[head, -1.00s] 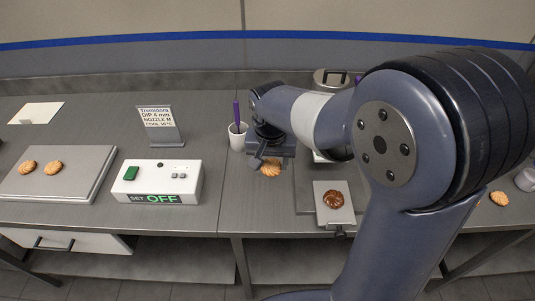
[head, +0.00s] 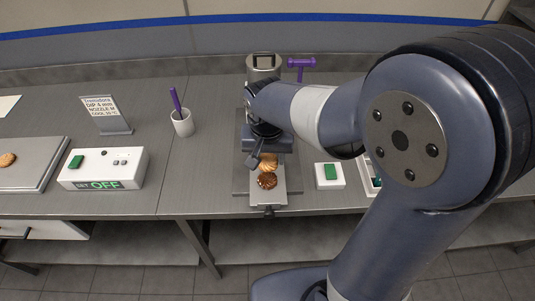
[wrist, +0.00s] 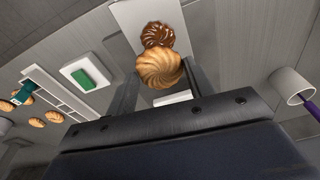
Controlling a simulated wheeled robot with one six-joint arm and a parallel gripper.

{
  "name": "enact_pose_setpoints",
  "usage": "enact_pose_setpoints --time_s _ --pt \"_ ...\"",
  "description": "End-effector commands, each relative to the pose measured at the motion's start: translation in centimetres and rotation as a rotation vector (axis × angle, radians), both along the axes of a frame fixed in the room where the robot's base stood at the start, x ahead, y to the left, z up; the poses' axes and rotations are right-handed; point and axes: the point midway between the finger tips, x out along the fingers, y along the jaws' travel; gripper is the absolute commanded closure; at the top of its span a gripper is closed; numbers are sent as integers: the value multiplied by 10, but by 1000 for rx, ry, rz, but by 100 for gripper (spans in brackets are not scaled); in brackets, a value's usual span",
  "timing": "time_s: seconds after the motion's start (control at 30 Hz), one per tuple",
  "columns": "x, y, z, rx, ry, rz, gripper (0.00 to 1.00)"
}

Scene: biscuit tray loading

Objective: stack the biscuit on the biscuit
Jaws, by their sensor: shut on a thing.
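A pale golden swirled biscuit (head: 266,162) is held in my gripper (head: 268,152). In the wrist view the pale biscuit (wrist: 159,70) sits between the two fingers of my gripper (wrist: 160,78), which are shut on it. A brown, chocolate-glazed biscuit (head: 267,182) lies on a narrow light plate (head: 266,198) just in front of the held one. In the wrist view the brown biscuit (wrist: 157,34) is partly covered by the pale one. I cannot tell how much height lies between them.
A metal machine (head: 262,66) stands behind my gripper. A white box with a green button (head: 329,176) is to the right. A white cup (head: 183,123), a sign (head: 105,113), a control box reading OFF (head: 103,168) and a board with a biscuit (head: 30,158) are to the left.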

Motion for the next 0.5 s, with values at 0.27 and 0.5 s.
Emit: enact_pose_setpoints --time_s 0.27,0.5 --pt "0 0 -9 0 0 0 58" --pt "0 0 -26 0 1 0 58"
